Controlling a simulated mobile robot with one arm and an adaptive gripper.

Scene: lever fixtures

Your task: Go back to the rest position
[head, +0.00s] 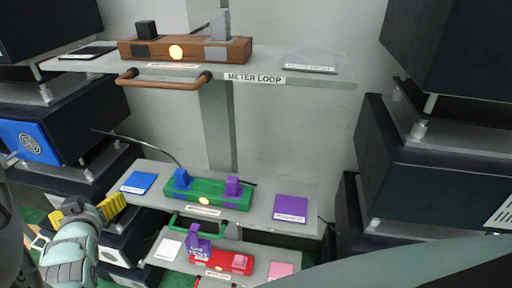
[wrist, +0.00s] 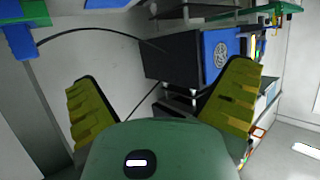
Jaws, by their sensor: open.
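My gripper (wrist: 163,98) is open in the wrist view, its two yellow ribbed fingers wide apart with nothing between them. In the head view my gripper (head: 88,211) is at the lower left, left of the shelves, with part of its fingers hidden behind my own arm. It appears to touch none of the lever fixtures. The green fixture (head: 208,200) with a blue block and a purple block sits on the middle shelf. The red fixture (head: 222,262) is on the lower shelf. The brown fixture (head: 185,49) is on the top shelf.
Dark box units stand at left, one with a blue panel (head: 28,141), and at right (head: 430,160). The blue panel also shows in the wrist view (wrist: 220,53). Handles (head: 165,84) project from the shelf fronts. Coloured plates lie beside the fixtures, including a purple one (head: 291,208).

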